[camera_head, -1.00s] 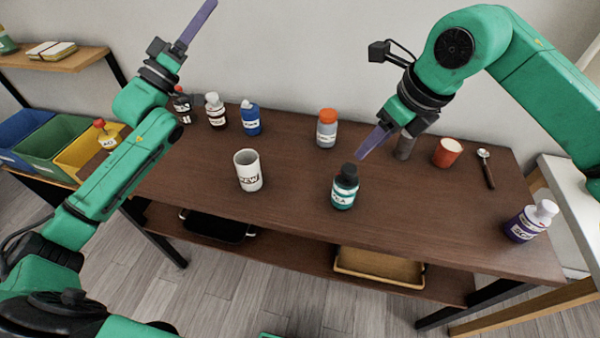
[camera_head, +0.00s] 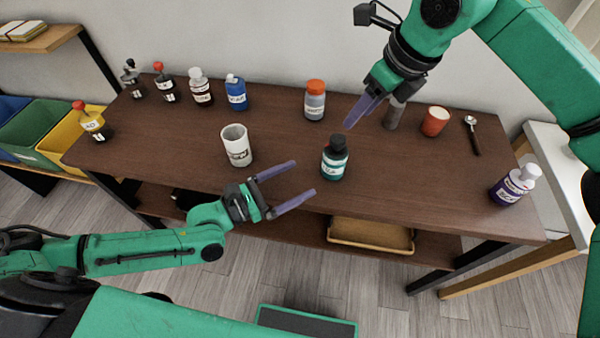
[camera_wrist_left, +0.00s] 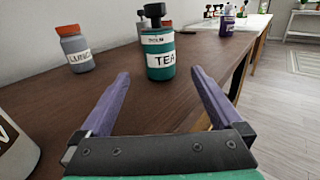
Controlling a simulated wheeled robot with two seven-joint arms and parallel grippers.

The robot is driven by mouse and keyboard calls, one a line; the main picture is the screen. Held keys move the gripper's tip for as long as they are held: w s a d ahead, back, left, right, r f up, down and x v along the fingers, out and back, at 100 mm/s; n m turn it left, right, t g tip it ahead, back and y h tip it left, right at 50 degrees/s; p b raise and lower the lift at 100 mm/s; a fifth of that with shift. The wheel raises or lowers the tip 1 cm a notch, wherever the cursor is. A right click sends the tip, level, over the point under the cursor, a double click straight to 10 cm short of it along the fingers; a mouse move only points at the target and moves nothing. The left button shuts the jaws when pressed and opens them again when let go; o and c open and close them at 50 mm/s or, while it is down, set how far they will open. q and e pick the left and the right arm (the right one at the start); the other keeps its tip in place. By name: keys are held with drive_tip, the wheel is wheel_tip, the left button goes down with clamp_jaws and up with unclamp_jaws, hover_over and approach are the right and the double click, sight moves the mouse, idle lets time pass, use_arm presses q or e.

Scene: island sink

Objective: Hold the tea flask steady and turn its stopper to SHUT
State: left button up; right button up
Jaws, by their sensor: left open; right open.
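The tea flask (camera_head: 335,160) stands upright on the brown table, dark green with a white label and a black stopper (camera_head: 337,142). The left wrist view shows its body (camera_wrist_left: 158,57) with the "TEA" label, and its dark stopper (camera_wrist_left: 154,12). My left gripper (camera_head: 305,178) is open and empty at the table's front edge, left of the flask. In the wrist view its fingers (camera_wrist_left: 158,78) point toward the flask, which lies beyond their tips. My right gripper (camera_head: 358,112) is above the table behind and right of the flask, empty. The stopper's marking is too small to read.
A white cup (camera_head: 236,146) stands left of the flask. An orange-capped bottle (camera_head: 314,102) is behind it, and a grey cylinder (camera_head: 393,113) and red cup (camera_head: 435,121) are behind right. A purple bottle (camera_head: 512,187) stands far right. Several bottles line the back left.

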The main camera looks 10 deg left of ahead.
sight(345, 156)
use_arm(q)
drive_tip(key=x, duration=1.4)
drive_tip(key=shift+w+d, duration=0.2)
drive_tip(key=c, duration=1.5)
drive_tip(key=shift+o, duration=0.2)
